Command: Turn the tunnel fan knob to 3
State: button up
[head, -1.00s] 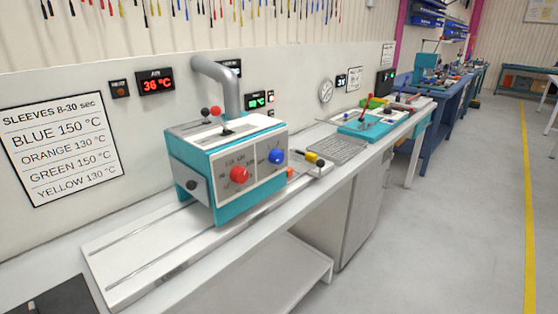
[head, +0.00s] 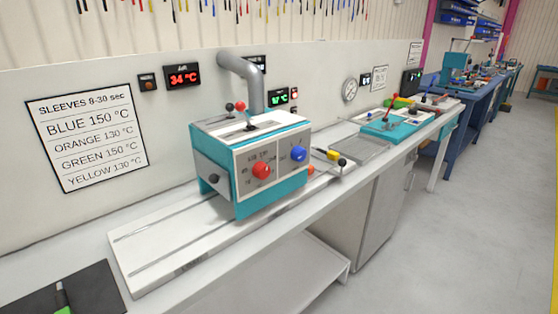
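A teal and white box machine (head: 250,160), likely the shrink tunnel, stands on the white bench with a grey duct (head: 245,75) rising from its top. Its front panel has a red knob (head: 262,171) at left and a blue knob (head: 299,154) at right. Small markings surround both knobs, but they are too small for me to tell which is the fan knob or what either is set to. A black knob (head: 213,178) sits on its left side. My gripper is not in view.
A black mat (head: 85,290) with a green-handled tool lies at the bench's near left. A wire rack (head: 358,150) and a teal fixture with a red lever (head: 393,122) lie farther right. A sign (head: 88,141) hangs on the wall. The floor at right is clear.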

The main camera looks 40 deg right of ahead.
aim_at(298, 153)
jog(key=z, duration=0.75)
jog(key=i+z, duration=0.6)
jog(key=z, duration=0.25)
